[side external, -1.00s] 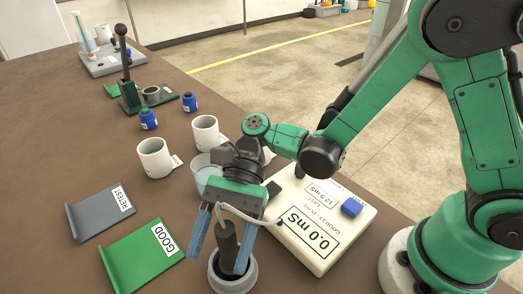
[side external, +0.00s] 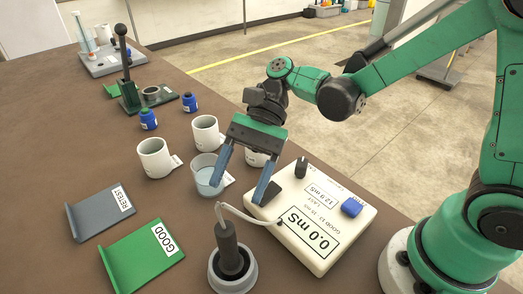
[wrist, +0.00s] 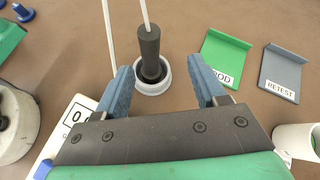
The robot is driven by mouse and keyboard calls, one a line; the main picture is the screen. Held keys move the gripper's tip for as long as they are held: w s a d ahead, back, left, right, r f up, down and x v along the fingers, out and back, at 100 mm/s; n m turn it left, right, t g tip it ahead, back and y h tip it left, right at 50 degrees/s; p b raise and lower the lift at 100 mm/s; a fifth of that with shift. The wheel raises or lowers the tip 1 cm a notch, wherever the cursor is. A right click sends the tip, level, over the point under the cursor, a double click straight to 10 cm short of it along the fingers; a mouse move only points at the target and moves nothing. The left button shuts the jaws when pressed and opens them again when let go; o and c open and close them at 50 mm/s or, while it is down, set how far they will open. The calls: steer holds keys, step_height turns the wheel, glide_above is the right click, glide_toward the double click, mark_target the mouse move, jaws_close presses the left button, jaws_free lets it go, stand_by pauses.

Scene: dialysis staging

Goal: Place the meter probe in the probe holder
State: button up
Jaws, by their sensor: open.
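The meter probe (side external: 228,246) is a dark grey cylinder with a white cable from its top. It stands near upright in the probe holder (side external: 233,282), a grey round cup near the table's front edge. The wrist view also shows the probe (wrist: 150,52) inside the ring of the holder (wrist: 140,87). My gripper (side external: 240,180) is open and empty, above and behind the probe, with its blue fingers spread apart. In the wrist view my gripper (wrist: 168,90) has nothing between its fingertips, and the probe lies beyond them.
The white meter (side external: 318,250) reads 0.0 mS and stands right of the holder. A clear beaker (side external: 207,178) and white mugs (side external: 155,158) stand behind. The green GOOD tray (side external: 135,262) and grey RETEST tray (side external: 95,215) lie left, with bare table around them.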

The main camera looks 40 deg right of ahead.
steer(key=d+n+t+h, duration=0.3)
steer(key=d, duration=0.2)
steer(key=d+n+t+h, duration=0.3)
steer(key=d+t, duration=0.1)
steer(key=d+r+n+t+h, duration=0.1)
steer(key=d+n+t+h, duration=0.2)
steer(key=d+t, duration=0.1)
steer(key=shift+w+d+r+n+h, duration=0.1)
steer(key=shift+w+d+n+h, duration=0.1)
steer(key=shift+d, duration=0.2)
steer(key=shift+w+d+n+h, duration=0.1)
steer(key=shift+d+n+h, duration=0.1)
steer(key=shift+d, duration=0.2)
steer(key=shift+d+r+n+t+h, duration=0.2)
steer(key=shift+d+n+t+h, duration=0.1)
steer(key=shift+d+n, duration=0.2)
